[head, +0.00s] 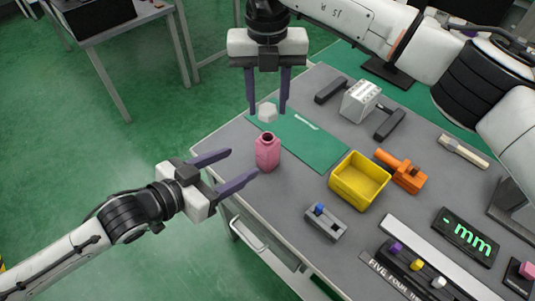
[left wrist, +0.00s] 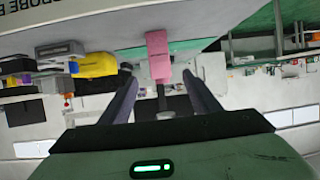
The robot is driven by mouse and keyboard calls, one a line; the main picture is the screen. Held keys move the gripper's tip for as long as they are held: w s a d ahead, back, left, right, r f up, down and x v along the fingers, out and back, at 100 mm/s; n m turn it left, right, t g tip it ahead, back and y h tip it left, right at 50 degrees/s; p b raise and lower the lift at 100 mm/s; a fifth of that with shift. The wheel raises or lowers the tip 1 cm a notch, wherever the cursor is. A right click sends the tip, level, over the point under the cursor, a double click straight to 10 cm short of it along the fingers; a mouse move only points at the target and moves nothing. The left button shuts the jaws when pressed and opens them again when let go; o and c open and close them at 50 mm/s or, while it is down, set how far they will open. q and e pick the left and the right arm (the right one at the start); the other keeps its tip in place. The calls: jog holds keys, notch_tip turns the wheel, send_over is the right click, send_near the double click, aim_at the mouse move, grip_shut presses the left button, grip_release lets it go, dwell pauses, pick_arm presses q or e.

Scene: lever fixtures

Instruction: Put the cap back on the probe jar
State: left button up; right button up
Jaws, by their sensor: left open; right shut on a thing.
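The pink probe jar (head: 267,153) stands upright near the table's left edge, with its dark mouth uncovered. In the left wrist view the jar (left wrist: 158,58) shows just beyond and between the fingertips. My left gripper (head: 243,163) is open at the jar's lower left, its fingers pointing toward it and apart from it. My right gripper (head: 268,109) is shut on the small whitish cap (head: 267,112). It holds the cap above and behind the jar, with the fingers pointing down.
A green mat (head: 315,145) lies behind the jar. To the right are a yellow bin (head: 345,186), an orange tool (head: 405,173), a grey lever block with a blue knob (head: 326,222) and a white box (head: 360,100). The floor left of the table is clear.

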aim_at(261, 152)
pick_arm(q)
jog(key=shift+w+d, duration=0.1)
jog(key=x, duration=1.1)
jog(key=shift+w+d+f, duration=0.2)
jog(key=shift+f, duration=0.1)
grip_shut()
pick_arm(e)
jog(key=shift+w+f, duration=0.1)
jog(key=shift+f, duration=2.4)
